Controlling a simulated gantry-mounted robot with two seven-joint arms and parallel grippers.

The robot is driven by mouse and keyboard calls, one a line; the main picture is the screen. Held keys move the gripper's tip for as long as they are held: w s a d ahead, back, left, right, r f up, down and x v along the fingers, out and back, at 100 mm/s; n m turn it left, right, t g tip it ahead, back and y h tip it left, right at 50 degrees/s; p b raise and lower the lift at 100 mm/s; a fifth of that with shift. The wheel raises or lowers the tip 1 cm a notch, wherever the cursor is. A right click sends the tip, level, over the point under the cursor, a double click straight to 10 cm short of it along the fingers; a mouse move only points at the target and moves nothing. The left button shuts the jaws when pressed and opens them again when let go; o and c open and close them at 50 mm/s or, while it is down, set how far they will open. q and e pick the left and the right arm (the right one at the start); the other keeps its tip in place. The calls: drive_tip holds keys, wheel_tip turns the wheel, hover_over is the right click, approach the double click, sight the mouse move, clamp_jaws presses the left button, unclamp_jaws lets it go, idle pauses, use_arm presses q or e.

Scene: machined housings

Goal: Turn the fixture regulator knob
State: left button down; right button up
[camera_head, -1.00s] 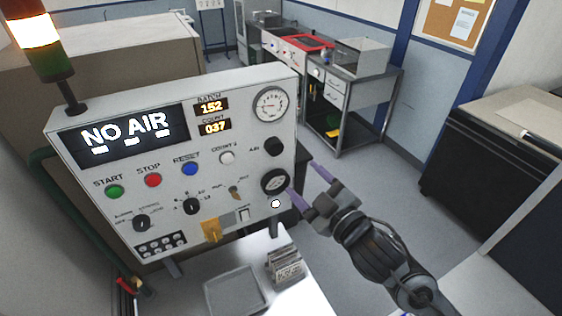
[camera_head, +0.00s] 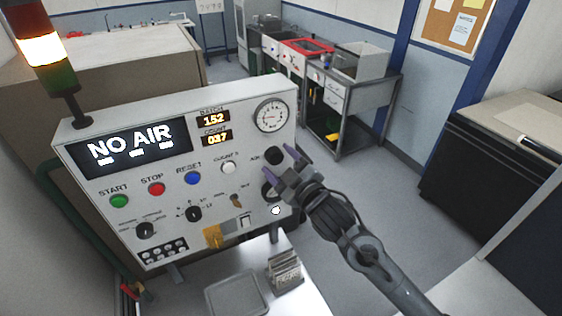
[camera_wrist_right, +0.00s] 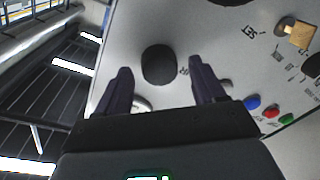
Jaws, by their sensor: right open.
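The white control panel (camera_head: 110,180) shows "NO AIR" on its display (camera_head: 130,145). On its right side sits a round black knob (camera_head: 273,155) with a label beginning with "A" beside it. It also shows in the right wrist view (camera_wrist_right: 159,64). My right gripper (camera_head: 282,167) is open and empty in front of the panel. In the right wrist view, its two dark fingers stand on either side of the knob, with visible gaps. Whether the tips reach past its face cannot be told. A lower black-rimmed dial (camera_head: 268,190) is partly hidden by my gripper. My left gripper is not in view.
A round gauge (camera_head: 270,116) sits just above the knob. The blue button (camera_head: 193,178), red button (camera_head: 157,189) and green button (camera_head: 120,201) are to the left. A grey tray (camera_head: 235,292) and a small rack (camera_head: 285,272) stand below. The floor to the right is clear.

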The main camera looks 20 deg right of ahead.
drive_tip(key=shift+c, duration=0.3)
drive_tip(key=c, duration=1)
drive_tip(key=shift+m, duration=0.3)
drive_tip(key=m+p, duration=0.2)
drive_tip(key=m, duration=0.1)
drive_tip(key=shift+t, duration=0.3)
drive_tip(key=m+p, duration=0.2)
drive_tip(key=m, duration=0.4)
drive_tip(key=shift+p, duration=0.4)
drive_tip(key=m+h+p, duration=0.1)
drive_tip(key=m, duration=0.4)
drive_tip(key=shift+f+t+p, duration=0.1)
drive_tip(key=shift+t+p, duration=0.2)
drive_tip(key=shift+p, duration=0.1)
drive_tip(key=shift+f+m+h+p, duration=0.1)
drive_tip(key=shift+m+h+p, duration=0.35)
drive_tip(key=shift+m, duration=1.65)
